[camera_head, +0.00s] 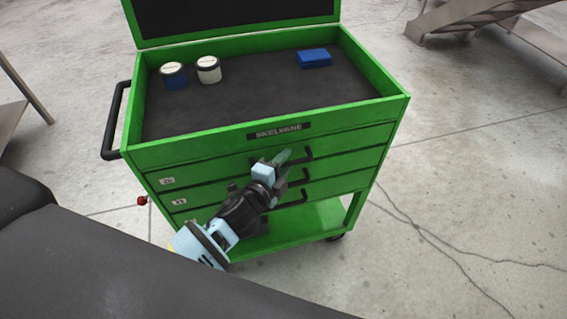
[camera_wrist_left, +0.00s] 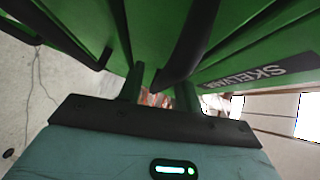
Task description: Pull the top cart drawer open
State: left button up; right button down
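The green cart (camera_head: 222,138) stands in front of me with several drawers in its front, all looking shut. The top drawer (camera_head: 215,161) lies just under the nameplate, with a black bar handle (camera_head: 309,152) right of centre. My left gripper (camera_head: 277,161) is at this handle and hides its left part. In the left wrist view my left gripper (camera_wrist_left: 160,90) has its two fingers apart, and the dark handle (camera_wrist_left: 190,42) reaches down between or just beyond their tips. I cannot tell if it touches them. My right gripper is not in view.
The cart's tray top (camera_head: 240,108) holds two round tins (camera_head: 209,73) and a blue box (camera_head: 314,58). A black push handle (camera_head: 111,120) sticks out at left. Concrete floor (camera_head: 470,200) is clear at right.

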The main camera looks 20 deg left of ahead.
pick_arm(q)
grip_shut()
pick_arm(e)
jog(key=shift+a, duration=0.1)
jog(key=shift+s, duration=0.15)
